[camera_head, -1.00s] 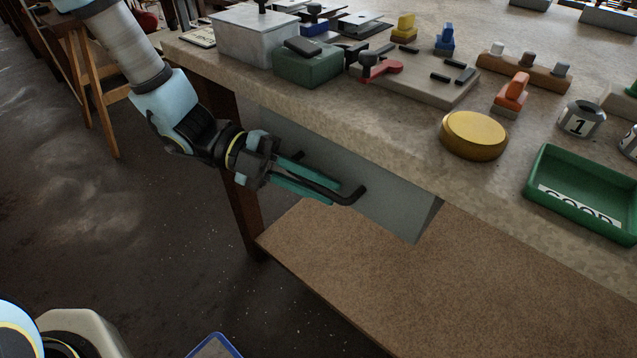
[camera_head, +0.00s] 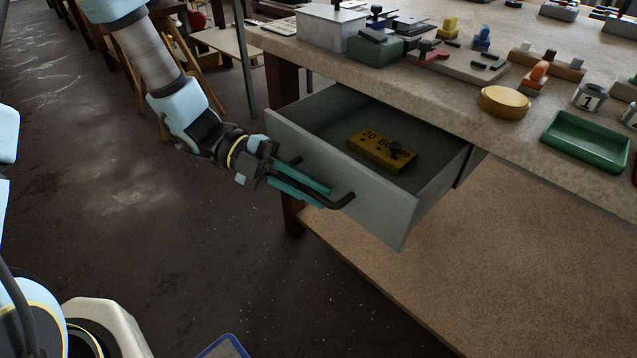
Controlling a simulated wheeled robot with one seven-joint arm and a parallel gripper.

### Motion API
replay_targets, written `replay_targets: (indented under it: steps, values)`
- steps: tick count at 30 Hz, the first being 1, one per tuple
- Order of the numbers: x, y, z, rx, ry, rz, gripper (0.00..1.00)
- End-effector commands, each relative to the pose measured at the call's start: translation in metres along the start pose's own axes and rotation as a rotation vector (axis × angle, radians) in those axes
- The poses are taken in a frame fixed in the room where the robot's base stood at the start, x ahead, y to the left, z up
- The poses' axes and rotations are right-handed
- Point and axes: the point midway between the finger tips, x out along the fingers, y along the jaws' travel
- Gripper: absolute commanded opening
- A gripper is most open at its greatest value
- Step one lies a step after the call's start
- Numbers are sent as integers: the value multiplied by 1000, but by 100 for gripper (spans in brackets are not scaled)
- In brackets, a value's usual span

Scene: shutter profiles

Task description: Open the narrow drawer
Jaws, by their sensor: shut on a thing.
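The narrow drawer (camera_head: 385,207) is a grey box under the workbench top. It stands well out from the bench, and its inside shows. A black bar handle (camera_head: 342,201) runs across its front. My gripper (camera_head: 318,192), with teal fingers, is shut on the handle; the fingers hide part of the bar. A yellow block (camera_head: 372,150) with black numbers and a dark knob lies inside the drawer.
The workbench top (camera_head: 450,95) holds a green tray (camera_head: 585,143), a yellow round disc (camera_head: 504,101), a grey box (camera_head: 330,27) and several small fixtures. A lower wooden shelf (camera_head: 470,260) lies below the drawer. The floor to the left is open.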

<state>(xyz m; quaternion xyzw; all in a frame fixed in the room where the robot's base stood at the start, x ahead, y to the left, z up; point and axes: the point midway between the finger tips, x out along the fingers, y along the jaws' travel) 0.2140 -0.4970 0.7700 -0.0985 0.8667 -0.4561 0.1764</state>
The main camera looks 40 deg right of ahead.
Motion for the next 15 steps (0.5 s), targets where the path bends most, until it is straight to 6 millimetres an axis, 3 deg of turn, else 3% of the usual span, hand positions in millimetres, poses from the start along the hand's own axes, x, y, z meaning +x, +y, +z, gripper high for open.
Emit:
replay_targets:
  steps: [7, 15]
  values:
    - [-8, 13, -16, -2, -4, 2, 0]
    - [-10, 17, -21, -1, -4, 2, 0]
